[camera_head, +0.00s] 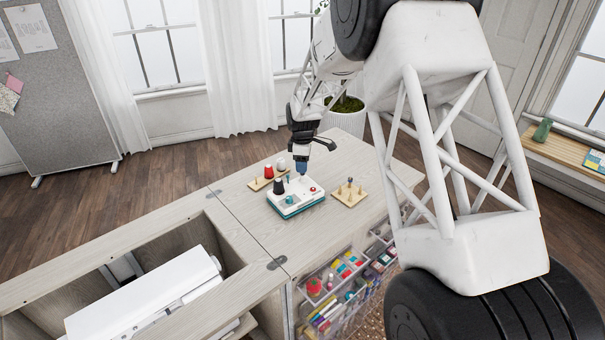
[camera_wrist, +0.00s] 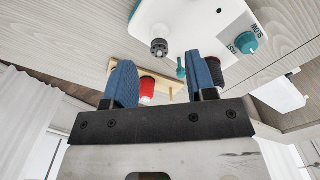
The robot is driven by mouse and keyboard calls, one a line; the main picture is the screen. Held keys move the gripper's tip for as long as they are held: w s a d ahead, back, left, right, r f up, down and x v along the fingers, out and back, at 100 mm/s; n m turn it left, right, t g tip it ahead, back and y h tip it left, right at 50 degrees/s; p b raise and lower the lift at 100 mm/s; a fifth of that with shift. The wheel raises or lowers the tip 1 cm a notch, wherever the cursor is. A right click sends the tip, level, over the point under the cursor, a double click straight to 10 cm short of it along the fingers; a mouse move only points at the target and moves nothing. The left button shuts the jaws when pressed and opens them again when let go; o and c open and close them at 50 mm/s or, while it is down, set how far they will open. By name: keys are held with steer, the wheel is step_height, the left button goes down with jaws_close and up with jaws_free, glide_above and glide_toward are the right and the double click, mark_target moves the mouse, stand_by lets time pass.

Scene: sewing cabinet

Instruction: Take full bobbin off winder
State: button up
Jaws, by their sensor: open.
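The bobbin winder (camera_head: 290,208) is a low box with a white top and teal base on the cabinet top; its white top also shows in the wrist view (camera_wrist: 195,22). A small dark ribbed round part (camera_wrist: 159,47) stands on it; I cannot tell whether it is the bobbin or a bare spindle. A teal dial (camera_wrist: 246,43) marked SLOW and FAST and a teal post (camera_wrist: 181,70) are nearby. My gripper (camera_head: 303,168) is open above the winder's back edge. Its blue fingers (camera_wrist: 163,75) are apart, with the dark part seen beyond the gap between them.
A wooden spool rack (camera_head: 257,184) stands left of the winder, with a red spool (camera_head: 269,171) and a white spool (camera_head: 281,163). A black spool (camera_head: 279,187) stands close by. A wooden peg stand (camera_head: 348,197) is at right. A white machine (camera_head: 145,300) lies in the cabinet opening.

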steer(key=shift+f, duration=1.35)
jaws_close()
